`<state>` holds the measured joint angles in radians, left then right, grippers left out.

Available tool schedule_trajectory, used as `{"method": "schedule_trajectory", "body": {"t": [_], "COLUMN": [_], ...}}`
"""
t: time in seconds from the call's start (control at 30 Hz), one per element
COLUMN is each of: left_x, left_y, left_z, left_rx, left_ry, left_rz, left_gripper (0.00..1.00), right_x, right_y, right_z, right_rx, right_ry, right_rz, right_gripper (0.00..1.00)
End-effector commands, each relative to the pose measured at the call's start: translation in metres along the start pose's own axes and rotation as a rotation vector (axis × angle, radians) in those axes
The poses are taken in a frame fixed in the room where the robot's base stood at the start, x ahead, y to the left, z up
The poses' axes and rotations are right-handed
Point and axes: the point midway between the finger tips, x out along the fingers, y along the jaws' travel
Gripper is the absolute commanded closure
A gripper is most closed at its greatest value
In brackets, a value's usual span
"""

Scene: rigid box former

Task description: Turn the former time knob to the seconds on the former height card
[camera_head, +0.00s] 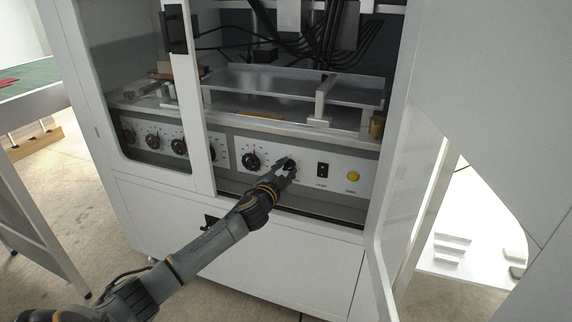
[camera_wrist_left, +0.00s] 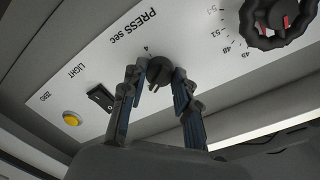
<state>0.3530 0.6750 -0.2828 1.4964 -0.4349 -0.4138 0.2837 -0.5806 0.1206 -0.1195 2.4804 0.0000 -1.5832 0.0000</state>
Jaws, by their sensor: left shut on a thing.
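A small dark knob (camera_wrist_left: 159,69) sits on the white control panel (camera_head: 310,185) under the label PRESS sec, and it also shows in the head view (camera_head: 290,163). My left gripper (camera_head: 284,169) reaches in from the left to this knob. In the left wrist view the two fingers of the gripper (camera_wrist_left: 158,84) stand on either side of the knob, shut on it. A larger black knob (camera_wrist_left: 277,18) with a red mark and a number scale is beside it, clear of the fingers. I cannot make out a height card. My right gripper is not in view.
A light switch (camera_head: 322,170) and a yellow button (camera_head: 353,176) are right of the gripped knob. Several more knobs (camera_head: 179,147) sit behind the window at left. An open white door (camera_head: 395,210) stands at right. A metal tray (camera_head: 275,83) and cables are above.

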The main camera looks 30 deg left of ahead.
Motion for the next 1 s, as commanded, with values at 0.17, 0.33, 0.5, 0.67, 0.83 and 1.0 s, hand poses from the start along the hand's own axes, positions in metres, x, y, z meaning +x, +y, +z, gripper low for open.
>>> {"method": "schedule_trajectory", "body": {"t": [0.17, 0.33, 0.5, 0.67, 0.83, 1.0], "left_x": [0.000, 0.000, 0.000, 0.000, 0.000, 0.000], "left_y": [-0.002, -0.002, -0.001, -0.001, 0.000, 0.001], "left_z": [-0.002, -0.002, -0.002, -0.002, -0.003, -0.002], "left_rx": [0.167, 0.330, 0.491, 0.639, 0.779, 0.892], "left_ry": [-0.012, -0.022, -0.031, -0.040, -0.048, -0.054], "left_rz": [-0.001, -0.002, -0.005, -0.006, -0.008, -0.009], "left_gripper": [1.00, 1.00, 1.00, 1.00, 1.00, 1.00], "right_x": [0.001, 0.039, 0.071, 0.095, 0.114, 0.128], "right_y": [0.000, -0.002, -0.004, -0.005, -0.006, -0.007], "right_z": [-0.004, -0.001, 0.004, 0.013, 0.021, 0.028], "right_rx": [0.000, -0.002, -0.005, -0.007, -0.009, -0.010], "right_ry": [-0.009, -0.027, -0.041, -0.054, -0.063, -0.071], "right_rz": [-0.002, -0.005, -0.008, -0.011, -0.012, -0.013], "right_gripper": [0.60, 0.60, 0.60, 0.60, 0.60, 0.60]}}
